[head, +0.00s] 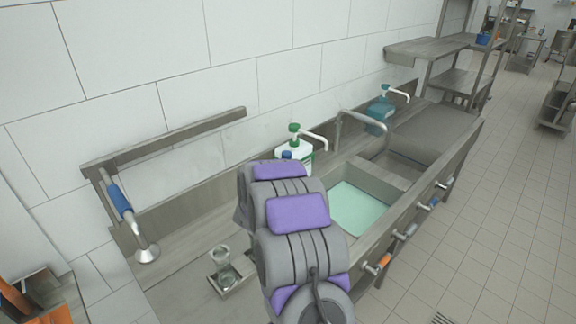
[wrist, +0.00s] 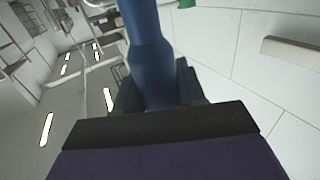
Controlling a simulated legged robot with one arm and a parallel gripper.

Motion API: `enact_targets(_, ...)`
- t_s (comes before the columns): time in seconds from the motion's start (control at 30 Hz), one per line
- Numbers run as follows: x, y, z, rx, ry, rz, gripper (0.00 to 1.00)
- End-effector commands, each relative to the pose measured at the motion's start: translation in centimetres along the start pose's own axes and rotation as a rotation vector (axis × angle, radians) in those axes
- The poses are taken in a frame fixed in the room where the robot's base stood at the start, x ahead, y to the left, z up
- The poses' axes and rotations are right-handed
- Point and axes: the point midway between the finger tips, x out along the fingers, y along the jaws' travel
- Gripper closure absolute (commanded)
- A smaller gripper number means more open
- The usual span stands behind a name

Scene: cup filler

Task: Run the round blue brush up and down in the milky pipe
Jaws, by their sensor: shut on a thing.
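In the wrist view a thick blue handle (wrist: 147,50) stands between the dark fingers of my gripper (wrist: 155,88), which is shut on it. It looks like the blue brush; its bristles are not visible. In the head view my grey and purple arm hides the gripper and most of the handle. I cannot make out a milky pipe for certain. A clear glass-like vessel (head: 221,258) stands on a small metal tray (head: 232,276) left of my arm.
A sink basin (head: 358,208) with pale green liquid lies right of my arm. A green-topped pump bottle (head: 294,150), a tap (head: 342,128) and a blue pump bottle (head: 380,112) stand behind. A blue-handled sprayer (head: 120,203) hangs at left. The floor at right is clear.

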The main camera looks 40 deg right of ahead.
Motion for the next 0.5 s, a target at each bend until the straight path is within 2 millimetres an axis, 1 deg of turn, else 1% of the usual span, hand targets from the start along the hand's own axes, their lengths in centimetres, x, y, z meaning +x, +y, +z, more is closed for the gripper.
enact_targets(0.03,0.0,0.0,0.7,0.0,-0.001,0.0,0.91)
enact_targets(0.5,0.0,0.0,5.0,0.0,-0.004,-0.001,0.91)
